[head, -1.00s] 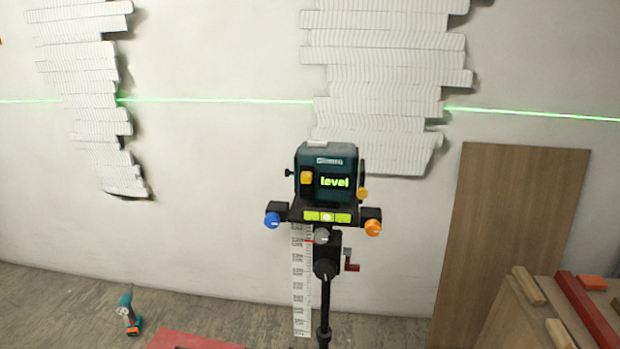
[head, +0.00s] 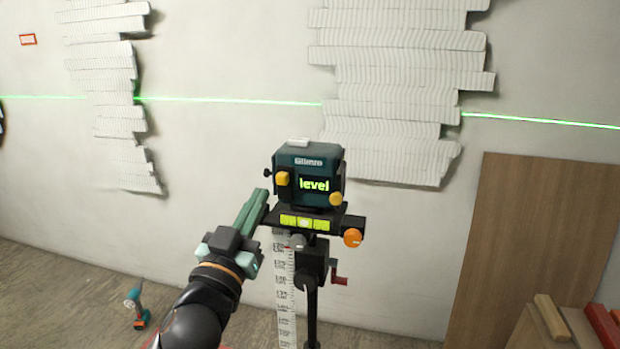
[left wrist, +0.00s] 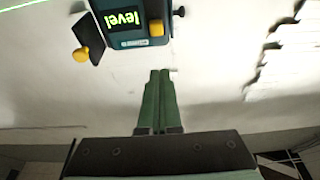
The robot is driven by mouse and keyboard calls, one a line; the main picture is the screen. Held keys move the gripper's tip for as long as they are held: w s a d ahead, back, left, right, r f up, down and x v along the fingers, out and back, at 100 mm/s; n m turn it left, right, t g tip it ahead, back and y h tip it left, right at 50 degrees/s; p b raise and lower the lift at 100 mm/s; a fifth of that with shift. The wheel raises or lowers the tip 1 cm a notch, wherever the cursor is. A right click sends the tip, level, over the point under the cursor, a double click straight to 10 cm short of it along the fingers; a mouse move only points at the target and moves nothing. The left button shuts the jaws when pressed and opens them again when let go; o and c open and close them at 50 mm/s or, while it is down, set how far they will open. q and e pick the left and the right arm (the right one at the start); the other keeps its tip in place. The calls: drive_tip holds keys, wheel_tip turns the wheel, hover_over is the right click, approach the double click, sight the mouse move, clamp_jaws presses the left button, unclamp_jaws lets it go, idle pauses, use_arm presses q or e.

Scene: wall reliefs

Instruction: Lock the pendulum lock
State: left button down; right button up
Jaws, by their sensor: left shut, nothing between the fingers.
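The dark teal laser level (head: 325,160) stands on a tripod mount, its screen reading "level". A yellow tab (head: 282,179) is on the left of its front and a yellow knob (head: 336,199) at its lower right; I cannot tell which is the pendulum lock. Both show in the left wrist view, the tab here (left wrist: 156,28) and the knob here (left wrist: 81,54). My left gripper (head: 262,194) is shut and empty, its green fingers just left of the level, below the tab. In the left wrist view its fingertips (left wrist: 160,72) look clear of the housing.
An orange knob (head: 353,238) sticks out at the mount's right, and a red crank (head: 339,281) sits below. A measuring staff (head: 286,300) stands behind the tripod. A wood panel (head: 535,240) leans at the right; a drill (head: 136,305) is on the floor.

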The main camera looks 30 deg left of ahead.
use_arm(q)
drive_tip(key=shift+s+r, duration=0.1)
drive_tip(key=shift+r, duration=0.65)
wheel_tip(320, 180, up, 4)
drive_tip(key=f+p, duration=0.1)
drive_tip(key=p, duration=0.2)
hover_over(283, 178)
drive_tip(key=s, duration=0.2)
drive_tip(key=shift+r, duration=0.25)
wheel_tip(283, 178, down, 3)
drive_tip(key=shift+w+f, duration=0.1)
drive_tip(key=shift+f+b, duration=0.3)
drive_tip(key=shift+f, duration=0.3)
